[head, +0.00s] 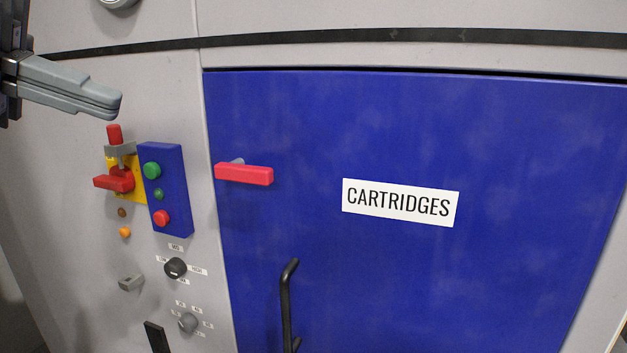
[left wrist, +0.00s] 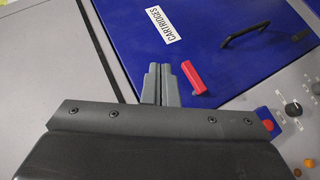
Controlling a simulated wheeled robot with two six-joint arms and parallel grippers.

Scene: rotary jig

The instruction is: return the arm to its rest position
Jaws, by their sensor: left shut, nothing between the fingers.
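My left gripper (head: 118,104) comes in from the upper left in the head view. Its grey fingers are shut with nothing between them. It is above the red and yellow switch and left of the blue door, apart from both. In the left wrist view the gripper fingers (left wrist: 169,66) point toward the blue door (left wrist: 130,50), with the red door handle (left wrist: 194,78) just right of them. The red handle (head: 244,174) lies horizontal on the blue door (head: 400,130) in the head view. My right gripper is in neither view.
A red rotary switch (head: 114,183) on a yellow plate sits beside a blue button box (head: 172,215). Black and grey knobs (head: 175,268) are below. A black pull handle (head: 287,305) projects from the closed door labelled CARTRIDGES (head: 400,203). Space before the door's right side looks clear.

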